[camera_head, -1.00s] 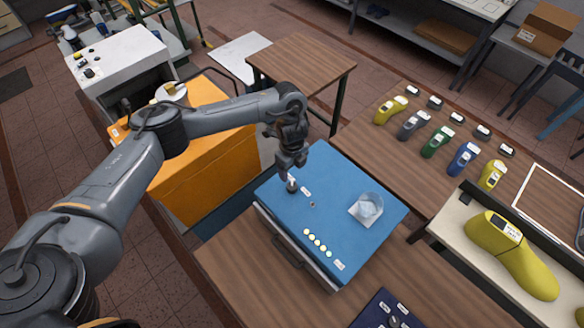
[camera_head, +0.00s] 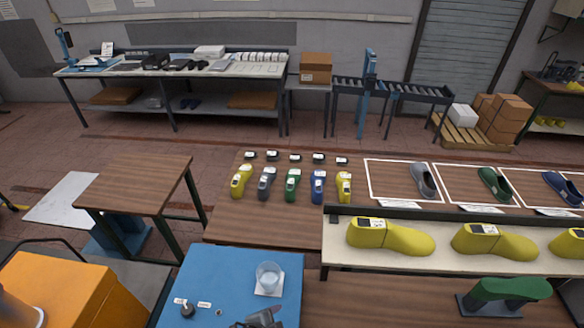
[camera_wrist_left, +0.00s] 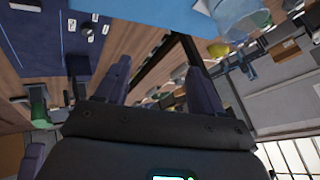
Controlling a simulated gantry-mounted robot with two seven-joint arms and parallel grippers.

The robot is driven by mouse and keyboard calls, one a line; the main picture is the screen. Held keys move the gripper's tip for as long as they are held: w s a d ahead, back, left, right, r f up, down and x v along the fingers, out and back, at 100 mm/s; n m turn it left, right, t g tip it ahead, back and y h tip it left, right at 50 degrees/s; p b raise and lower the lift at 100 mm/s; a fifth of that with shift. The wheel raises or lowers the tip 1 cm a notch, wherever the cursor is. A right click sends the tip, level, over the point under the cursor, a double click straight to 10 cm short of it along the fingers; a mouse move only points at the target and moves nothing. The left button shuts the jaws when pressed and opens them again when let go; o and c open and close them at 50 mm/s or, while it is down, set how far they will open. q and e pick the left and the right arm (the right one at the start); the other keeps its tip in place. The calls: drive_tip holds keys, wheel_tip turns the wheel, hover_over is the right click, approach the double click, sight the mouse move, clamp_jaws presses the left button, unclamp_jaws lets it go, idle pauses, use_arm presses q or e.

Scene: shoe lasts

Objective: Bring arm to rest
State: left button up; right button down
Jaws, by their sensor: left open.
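My left gripper (camera_wrist_left: 154,55) shows in the left wrist view with its two dark fingers apart and nothing between them. In the head view only a small dark part of what looks like my left gripper (camera_head: 262,319) shows at the bottom edge, over the front of the blue-topped cabinet (camera_head: 215,275). The rest of that arm is out of the head view. A clear cup (camera_head: 268,275) stands on a white square on the blue top, behind the gripper part. My right gripper is in neither view.
Several coloured shoe lasts (camera_head: 292,184) stand on the wooden table. Large yellow lasts (camera_head: 390,238) lie on a pale shelf, with a green last on a stand (camera_head: 502,293) in front. An orange cabinet (camera_head: 62,290) is at the left. A small dark knob (camera_head: 187,310) sits on the blue top.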

use_arm(q)
drive_tip(key=s+a+r+n+g+y, duration=0.2)
drive_tip(key=s+a+n+y, duration=0.2)
drive_tip(key=s+a+n, duration=0.9)
drive_tip(key=s+a, duration=0.4)
drive_tip(key=shift+a+r, duration=0.2)
drive_tip(key=shift+a, duration=0.15)
